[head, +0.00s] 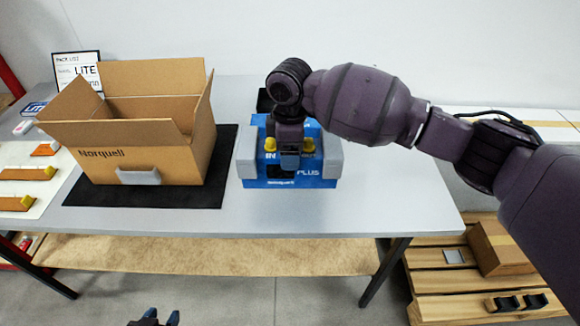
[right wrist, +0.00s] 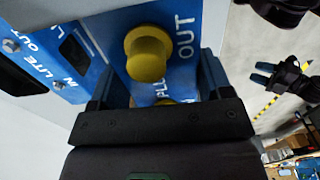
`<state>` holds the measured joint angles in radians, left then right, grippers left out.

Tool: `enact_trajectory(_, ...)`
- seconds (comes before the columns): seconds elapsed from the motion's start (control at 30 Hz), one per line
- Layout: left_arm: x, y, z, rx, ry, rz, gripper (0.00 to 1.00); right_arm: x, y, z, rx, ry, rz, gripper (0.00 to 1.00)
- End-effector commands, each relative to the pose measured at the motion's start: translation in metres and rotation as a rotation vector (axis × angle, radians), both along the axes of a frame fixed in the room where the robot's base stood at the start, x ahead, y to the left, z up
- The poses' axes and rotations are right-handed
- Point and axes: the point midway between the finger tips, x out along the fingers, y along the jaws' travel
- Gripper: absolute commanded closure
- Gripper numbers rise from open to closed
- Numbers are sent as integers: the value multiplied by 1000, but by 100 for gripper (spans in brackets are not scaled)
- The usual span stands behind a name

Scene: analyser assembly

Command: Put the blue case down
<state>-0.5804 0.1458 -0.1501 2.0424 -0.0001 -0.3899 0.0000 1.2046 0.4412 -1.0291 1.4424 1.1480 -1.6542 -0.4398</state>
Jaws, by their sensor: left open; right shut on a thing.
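The blue case (head: 318,178), with grey blocks at both sides and yellow knobs, is at the middle of the table in the head view. My right gripper (head: 290,168) comes down over its middle between the yellow knobs and is shut on it; the arm hides part of the top. In the right wrist view, the case's blue face (right wrist: 118,32) shows a yellow knob (right wrist: 147,55) and PLUS and OUT lettering near the fingers. I cannot tell whether its underside touches the table. My left gripper (head: 154,318) is open and empty, low in front of the table.
An open Norquell carton (head: 150,163) stands on a black mat (head: 218,185) left of the case. A white board with orange and yellow parts (head: 30,185) lies at far left. The grey table (head: 390,195) is clear right of the case. A wooden pallet (head: 440,290) stands on the floor at right.

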Motion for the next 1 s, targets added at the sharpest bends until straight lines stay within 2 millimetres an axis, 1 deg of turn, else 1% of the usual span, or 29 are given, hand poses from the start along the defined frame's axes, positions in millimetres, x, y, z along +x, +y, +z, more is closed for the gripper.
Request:
enact_trajectory(0.07,0,0,0,0,0,0,57,1,1,0,2,-3,1,82)
enact_trajectory(0.17,0,0,-2,1,3,0,57,0,0,-6,1,-2,0,82)
enact_trajectory(0.27,-1,0,-6,1,9,-1,57,0,0,-18,1,-1,0,82)
enact_trajectory(0.4,-2,0,-11,1,17,-1,57,0,0,-41,0,1,0,82)
enact_trajectory(0.5,-2,0,-12,1,18,-2,57,0,1,-52,2,0,0,82)
enact_trajectory(0.6,0,-1,-11,0,14,-3,57,0,1,-56,1,-2,1,82)
enact_trajectory(0.97,4,-1,-7,0,3,-5,57,1,1,-57,2,-4,0,82)
enact_trajectory(1.0,4,-1,-7,0,3,-5,57,0,0,-59,0,-2,0,26)
